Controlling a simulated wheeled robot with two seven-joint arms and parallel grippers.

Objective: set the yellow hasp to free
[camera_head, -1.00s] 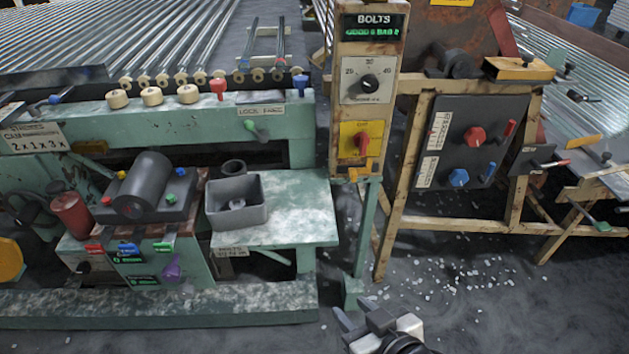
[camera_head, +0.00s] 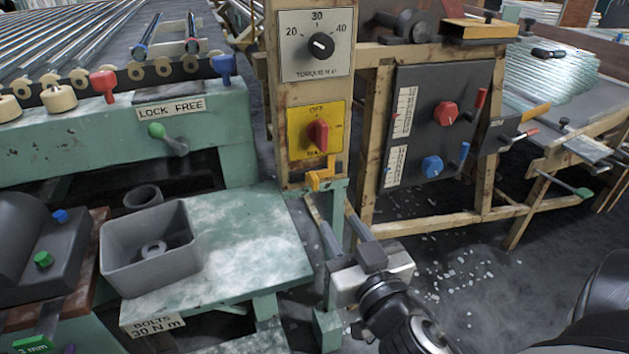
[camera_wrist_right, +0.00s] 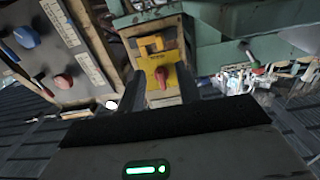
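The yellow hasp (camera_head: 322,178) is a small orange-yellow bent piece at the bottom of the tan switch post (camera_head: 261,80), just below the yellow panel with the red rotary switch (camera_head: 317,134). It also shows in the right wrist view (camera_wrist_right: 150,44), ahead of the fingers. My right gripper (camera_head: 331,206) is just below the hasp and apart from it in the head view. Its two fingers are spread with nothing between them; the right wrist view also shows them apart (camera_wrist_right: 160,88). I cannot tell the hasp's setting. My left gripper is not in view.
A LOCK FREE label and green-knobbed lever (camera_head: 167,138) are on the green frame at left. A grey bin (camera_head: 151,250) stands on the green bench (camera_head: 235,235). A dark panel with red and blue knobs (camera_head: 425,125) is right of the post. White bits litter the floor.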

